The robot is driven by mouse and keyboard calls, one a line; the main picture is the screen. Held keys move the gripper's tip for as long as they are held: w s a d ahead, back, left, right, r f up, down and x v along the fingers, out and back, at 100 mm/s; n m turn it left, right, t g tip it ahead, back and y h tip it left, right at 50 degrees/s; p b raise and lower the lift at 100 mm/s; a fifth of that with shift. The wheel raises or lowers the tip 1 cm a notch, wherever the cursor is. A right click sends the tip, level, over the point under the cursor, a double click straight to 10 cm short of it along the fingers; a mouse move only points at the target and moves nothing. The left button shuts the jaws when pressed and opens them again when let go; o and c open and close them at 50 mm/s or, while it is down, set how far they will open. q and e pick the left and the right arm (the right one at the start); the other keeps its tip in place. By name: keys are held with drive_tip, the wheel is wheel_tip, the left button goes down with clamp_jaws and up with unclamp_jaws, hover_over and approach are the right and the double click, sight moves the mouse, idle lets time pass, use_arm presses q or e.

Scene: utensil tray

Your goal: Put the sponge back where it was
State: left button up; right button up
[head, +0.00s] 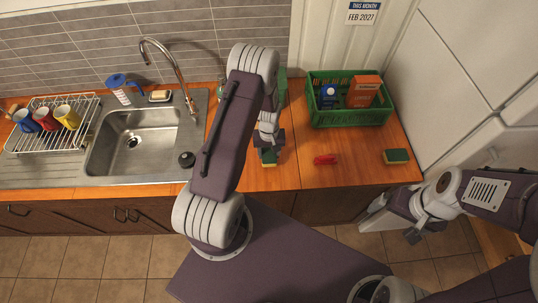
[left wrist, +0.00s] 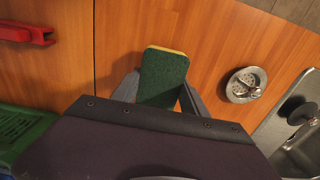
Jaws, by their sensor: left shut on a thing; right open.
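A green sponge with a yellow layer (head: 268,157) is at the wooden counter (head: 290,178), right of the sink. My left gripper (head: 267,146) points down and is shut on it. In the left wrist view the sponge (left wrist: 163,76) sits between the two fingers, dark green face showing and a yellow edge at its far end. I cannot tell whether it touches the counter. A second green and yellow sponge (head: 396,156) lies at the counter's right, and a yellowish one (head: 159,96) sits behind the sink. My right gripper (head: 415,228) is open and empty, beyond the counter's front edge.
A green crate (head: 350,118) with a blue carton (head: 327,96) and an orange box (head: 364,91) stands at the back right. A red object (head: 325,160) lies in front. A round metal piece (left wrist: 245,85) lies near the held sponge. The sink (head: 133,143) and dish rack (head: 52,125) are left.

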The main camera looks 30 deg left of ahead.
sight(269, 156)
use_arm(q)
wheel_tip(269, 156, down, 2)
drive_tip(key=shift+f+p, duration=0.15)
drive_tip(key=shift+p, duration=0.15)
drive_tip(key=shift+a+f, duration=0.1)
drive_tip(key=shift+f, duration=0.25)
drive_tip(key=o, duration=1.2)
use_arm(e)
drive_tip(key=shift+w+r, duration=0.1)
drive_tip(key=shift+r, duration=0.3)
drive_tip(key=shift+a, duration=0.1)
